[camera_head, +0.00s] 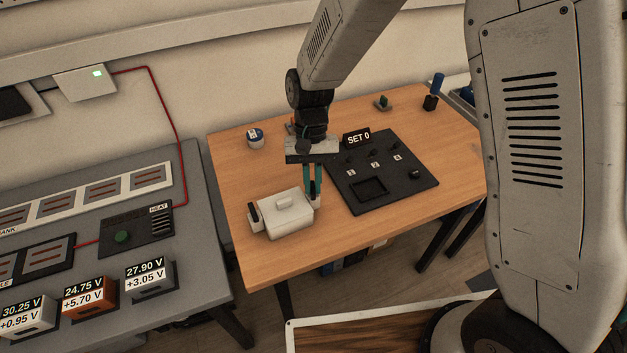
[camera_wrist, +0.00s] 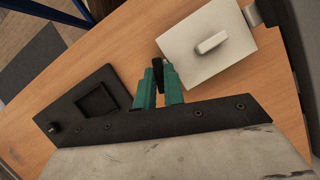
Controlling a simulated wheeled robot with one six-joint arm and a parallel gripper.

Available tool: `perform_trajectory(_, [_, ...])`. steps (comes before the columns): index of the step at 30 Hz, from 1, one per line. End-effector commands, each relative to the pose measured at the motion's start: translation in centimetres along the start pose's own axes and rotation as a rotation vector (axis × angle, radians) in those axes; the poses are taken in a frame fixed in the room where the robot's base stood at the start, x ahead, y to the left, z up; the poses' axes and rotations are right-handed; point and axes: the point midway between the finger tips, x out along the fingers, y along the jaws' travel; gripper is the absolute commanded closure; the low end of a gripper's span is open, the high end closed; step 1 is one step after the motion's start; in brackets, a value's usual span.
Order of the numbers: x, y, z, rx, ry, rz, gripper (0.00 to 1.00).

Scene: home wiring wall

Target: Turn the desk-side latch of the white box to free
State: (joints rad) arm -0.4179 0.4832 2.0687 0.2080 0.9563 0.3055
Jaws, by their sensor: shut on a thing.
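The white box (camera_head: 284,217) sits on the wooden desk with its lid on and a raised handle on top. It also shows at the upper right of the wrist view (camera_wrist: 190,52). A dark latch (camera_head: 254,213) stands on its left side in the head view. My gripper (camera_head: 314,193) points down at the box's right side. In the wrist view, its teal fingers (camera_wrist: 160,88) are shut on a second dark latch (camera_wrist: 158,70) beside the box's edge. The fingers partly hide this latch, and I cannot tell its exact turn angle.
A black panel (camera_head: 418,193) with a "SET 0" display (camera_head: 357,138) lies to the right of the box. A grey bench (camera_head: 205,275) with voltage-labelled blocks is at the left. Bare desk lies in front of the box.

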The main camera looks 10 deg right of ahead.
Motion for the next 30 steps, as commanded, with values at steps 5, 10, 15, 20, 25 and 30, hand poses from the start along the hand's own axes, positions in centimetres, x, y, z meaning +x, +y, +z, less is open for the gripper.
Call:
perform_trajectory(5, [0.0, -0.13, -0.01, -0.127, 0.001, 0.052, 1.0])
perform_trajectory(10, [0.01, -0.19, 0.02, -0.218, 0.0, 0.09, 1.0])
perform_trajectory(15, [0.01, -0.19, 0.01, -0.275, 0.0, 0.114, 1.0])
perform_trajectory(20, [0.02, -0.21, 0.02, -0.303, 0.0, 0.125, 1.0])
perform_trajectory(25, [0.02, -0.21, 0.02, -0.312, 0.0, 0.129, 1.0])
perform_trajectory(30, [0.02, -0.21, 0.02, -0.312, 0.0, 0.129, 1.0])
